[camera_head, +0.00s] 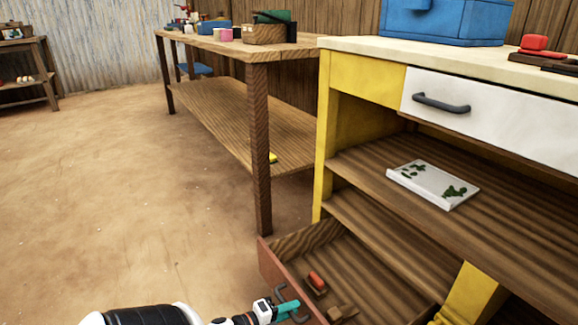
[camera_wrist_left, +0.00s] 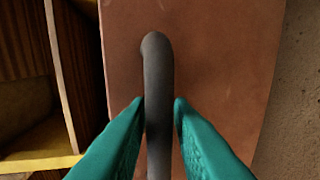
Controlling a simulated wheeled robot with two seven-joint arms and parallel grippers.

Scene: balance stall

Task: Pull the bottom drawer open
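The bottom drawer (camera_head: 268,262) of the yellow and wooden counter stands pulled out, its red-brown front toward the floor on the left and its inside visible. Its dark curved handle (camera_head: 281,291) is partly covered by my left gripper (camera_head: 288,310). In the left wrist view the handle (camera_wrist_left: 157,70) runs between the two teal fingertips of my left gripper (camera_wrist_left: 159,103), which lie close against its sides. The drawer front (camera_wrist_left: 220,60) fills the middle of that view. My right gripper is not in view.
Inside the drawer lie a red-topped item (camera_head: 316,281) and a small wooden block (camera_head: 341,312). Above are a white upper drawer (camera_head: 490,110), shut, and a shelf with a white and green board (camera_head: 433,185). Bare dirt floor (camera_head: 130,210) is free on the left.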

